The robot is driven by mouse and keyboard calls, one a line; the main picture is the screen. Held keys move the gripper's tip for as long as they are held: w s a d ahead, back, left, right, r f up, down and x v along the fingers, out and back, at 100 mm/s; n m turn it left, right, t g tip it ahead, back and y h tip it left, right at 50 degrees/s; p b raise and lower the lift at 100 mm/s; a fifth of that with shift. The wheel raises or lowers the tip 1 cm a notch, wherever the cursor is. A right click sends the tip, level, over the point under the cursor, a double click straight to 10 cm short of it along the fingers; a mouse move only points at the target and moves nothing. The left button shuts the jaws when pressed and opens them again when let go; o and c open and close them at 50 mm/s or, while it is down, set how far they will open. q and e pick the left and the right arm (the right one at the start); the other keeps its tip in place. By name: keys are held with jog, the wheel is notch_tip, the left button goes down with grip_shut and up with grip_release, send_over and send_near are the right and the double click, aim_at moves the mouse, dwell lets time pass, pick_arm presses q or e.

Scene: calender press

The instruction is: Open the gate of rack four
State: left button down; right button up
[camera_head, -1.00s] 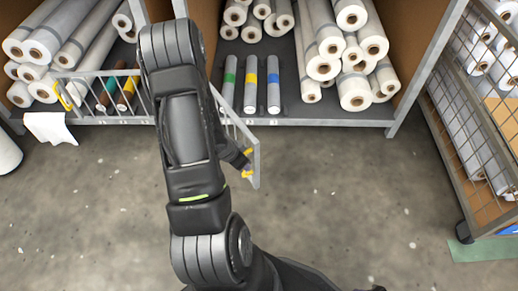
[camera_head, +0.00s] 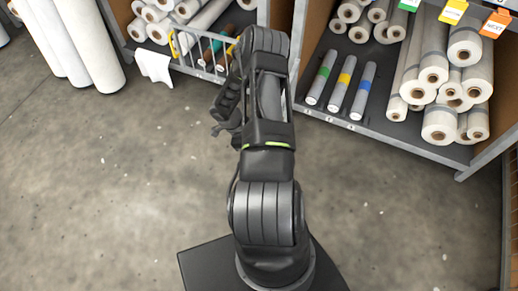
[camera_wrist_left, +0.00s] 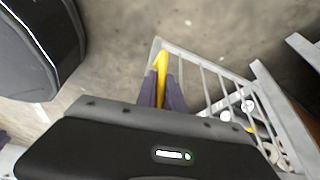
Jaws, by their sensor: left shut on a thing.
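In the left wrist view, a grey barred gate (camera_wrist_left: 210,83) stands with a yellow handle (camera_wrist_left: 161,60) at its corner. My left gripper (camera_wrist_left: 162,82) is shut on this handle, its purple-grey fingers on either side. I cannot read which rack is number four. My right gripper is out of view.
Large white rolls (camera_head: 75,40) stand at far left. Pale rolls (camera_head: 440,122) fill the right bay. The grey floor (camera_head: 110,190) is clear at left.

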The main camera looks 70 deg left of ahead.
pick_arm(q)
jog(key=c, duration=1.5)
grip_release()
jog(key=shift+o, duration=0.2)
jog(key=p+v, duration=0.1)
jog(key=v, duration=0.6)
jog(key=shift+s+r+p, duration=0.15)
jog(key=shift+r+p, duration=0.15)
jog(key=shift+p, duration=0.1)
